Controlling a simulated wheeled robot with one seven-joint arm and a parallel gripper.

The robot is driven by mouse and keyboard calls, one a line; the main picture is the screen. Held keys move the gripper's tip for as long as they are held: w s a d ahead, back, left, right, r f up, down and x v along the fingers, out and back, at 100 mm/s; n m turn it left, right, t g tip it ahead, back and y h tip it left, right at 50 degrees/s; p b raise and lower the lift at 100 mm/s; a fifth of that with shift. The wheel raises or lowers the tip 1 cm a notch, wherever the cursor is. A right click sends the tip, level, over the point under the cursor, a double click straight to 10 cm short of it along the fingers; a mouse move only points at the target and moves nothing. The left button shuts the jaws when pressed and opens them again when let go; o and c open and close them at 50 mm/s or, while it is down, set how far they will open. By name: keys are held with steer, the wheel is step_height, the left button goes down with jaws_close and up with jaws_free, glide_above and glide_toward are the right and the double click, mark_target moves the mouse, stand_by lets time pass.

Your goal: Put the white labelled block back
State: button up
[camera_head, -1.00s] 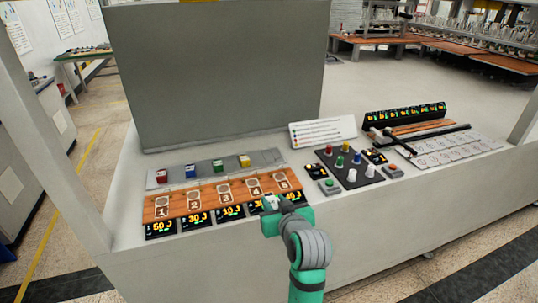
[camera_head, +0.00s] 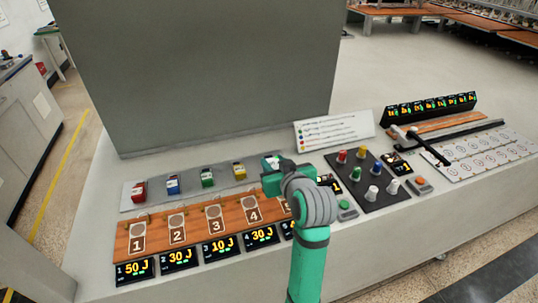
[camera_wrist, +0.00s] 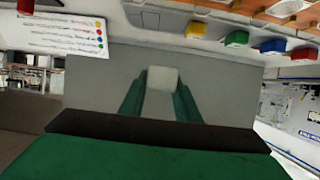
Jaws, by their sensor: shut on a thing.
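My gripper (camera_head: 272,165) is shut on the white block (camera_wrist: 160,92), which sits between the two green fingers in the wrist view. In the head view the block is mostly hidden by my gripper, and its label cannot be read. The gripper is at the right end of the grey strip (camera_head: 222,177), right of the yellow block. Red (camera_head: 134,191), blue (camera_head: 173,184), green (camera_head: 207,178) and yellow (camera_head: 239,171) blocks stand in a row on that strip. Whether the white block touches the strip cannot be told.
A wooden board (camera_head: 195,238) with numbered places lies in front of the strip, its right end hidden by my arm. Energy displays (camera_head: 178,259) line its front. A legend sign (camera_head: 333,129) and a dark panel with coloured knobs (camera_head: 372,193) are at right. A grey screen (camera_head: 200,70) stands behind.

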steer(key=w+f, duration=0.3)
steer(key=w, duration=0.1)
steer(key=w+f, duration=0.3)
steer(key=w, duration=0.2)
steer(key=w+f, duration=0.3)
steer(key=w, duration=0.2)
steer(key=shift+w+a+f, duration=0.1)
steer(key=shift+a+f, duration=0.05)
steer(key=shift+a, duration=0.25)
steer(key=shift+w+f, duration=0.35)
steer(key=shift+f, duration=1.45)
steer(key=shift+f, duration=0.2)
steer(key=o, duration=1.2)
